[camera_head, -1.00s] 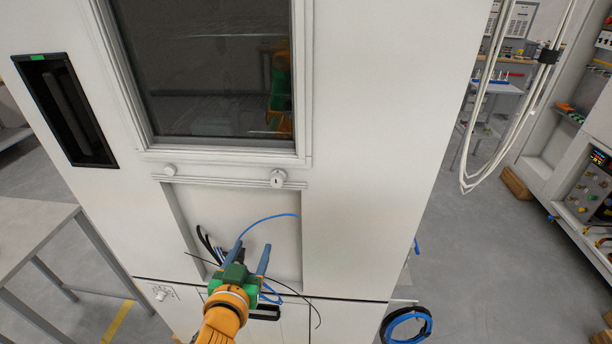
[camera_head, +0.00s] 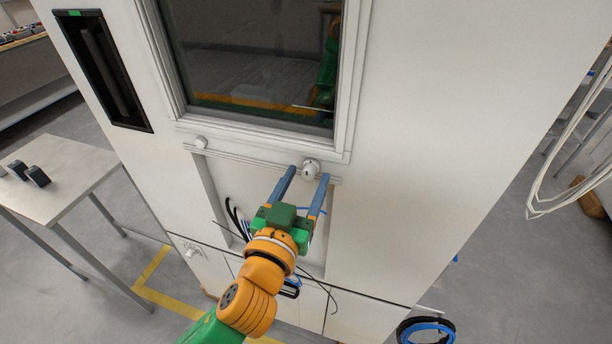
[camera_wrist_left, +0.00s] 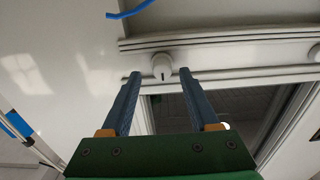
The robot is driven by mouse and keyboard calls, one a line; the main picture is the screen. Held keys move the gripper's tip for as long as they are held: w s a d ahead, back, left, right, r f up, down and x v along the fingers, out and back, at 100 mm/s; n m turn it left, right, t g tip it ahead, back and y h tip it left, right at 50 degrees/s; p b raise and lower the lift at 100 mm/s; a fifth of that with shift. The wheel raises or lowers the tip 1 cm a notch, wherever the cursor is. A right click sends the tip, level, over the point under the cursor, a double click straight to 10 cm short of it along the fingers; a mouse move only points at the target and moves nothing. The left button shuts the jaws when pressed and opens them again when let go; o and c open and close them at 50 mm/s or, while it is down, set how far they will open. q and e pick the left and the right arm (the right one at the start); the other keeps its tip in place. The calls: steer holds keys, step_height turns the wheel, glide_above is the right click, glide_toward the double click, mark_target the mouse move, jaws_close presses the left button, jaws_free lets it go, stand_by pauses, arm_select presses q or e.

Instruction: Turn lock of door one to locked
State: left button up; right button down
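A round white lock knob (camera_head: 311,168) with a small dark mark sits on the rail below the cabinet door's window (camera_head: 250,60). It also shows in the left wrist view (camera_wrist_left: 162,66), where the dark mark runs roughly up and down the picture. My left gripper (camera_head: 308,174) is open, its two blue fingers pointing at the knob, one tip toward each side. In the left wrist view the fingertips (camera_wrist_left: 160,75) lie just short of the knob with a gap between them. I cannot tell whether either finger touches it. My right gripper is not in view.
A second, smaller knob (camera_head: 201,142) sits farther left on the same rail. Below is a recess with loose black and blue cables (camera_head: 238,215). A grey table (camera_head: 70,170) stands at the left, and white cables (camera_head: 570,150) hang at the right.

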arm_select(q)
steer(key=shift+s+a, duration=0.1)
steer(key=shift+s, duration=0.05)
steer(key=c, duration=0.3)
steer(key=shift+a, duration=0.15)
jaws_close()
